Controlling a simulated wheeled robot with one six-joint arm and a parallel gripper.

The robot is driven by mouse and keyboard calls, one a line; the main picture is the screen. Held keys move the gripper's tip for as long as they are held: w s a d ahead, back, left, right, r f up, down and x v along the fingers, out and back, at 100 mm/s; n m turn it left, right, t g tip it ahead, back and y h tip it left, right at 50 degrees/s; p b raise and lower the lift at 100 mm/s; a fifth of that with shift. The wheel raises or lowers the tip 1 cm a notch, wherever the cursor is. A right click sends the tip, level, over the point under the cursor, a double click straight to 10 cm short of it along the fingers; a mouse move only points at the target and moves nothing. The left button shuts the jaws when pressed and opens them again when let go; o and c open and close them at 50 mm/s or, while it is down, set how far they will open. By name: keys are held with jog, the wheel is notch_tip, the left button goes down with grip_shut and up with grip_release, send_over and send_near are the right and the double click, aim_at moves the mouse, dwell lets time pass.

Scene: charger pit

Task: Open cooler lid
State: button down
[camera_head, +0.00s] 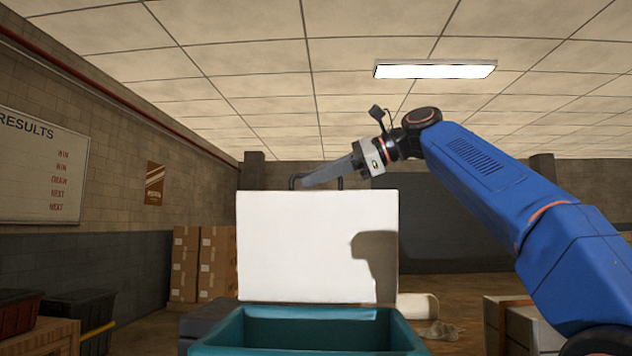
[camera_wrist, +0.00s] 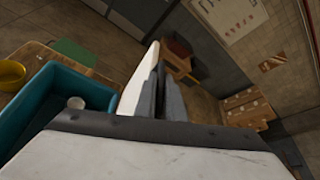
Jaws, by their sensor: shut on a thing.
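The cooler is a teal tub (camera_head: 215,335) at the bottom centre of the head view, with its white lid (camera_head: 300,245) standing about upright at its far side. A dark handle (camera_head: 340,183) shows at the lid's top edge. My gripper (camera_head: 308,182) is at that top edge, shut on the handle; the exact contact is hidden. In the wrist view, the grey fingers (camera_wrist: 168,95) lie beside the white lid (camera_wrist: 138,80), seen nearly edge-on. The open teal tub (camera_wrist: 30,110) is at the left, with a small white round thing (camera_wrist: 76,103) inside.
Stacked cardboard boxes (camera_head: 217,260) stand behind at the left. Dark bins (camera_head: 75,310) and a wooden table (camera_head: 50,338) are at lower left. A pale crate (camera_head: 530,330) is at lower right. A yellow bowl (camera_wrist: 12,75) shows left of the tub in the wrist view.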

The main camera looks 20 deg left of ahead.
jog(key=shift+w+a, duration=0.25)
jog(key=shift+w, duration=0.55)
jog(key=c, duration=1.8)
grip_release()
jog(key=shift+c, duration=0.2)
jog(key=v, duration=1.2)
jog(key=shift+r, duration=0.1)
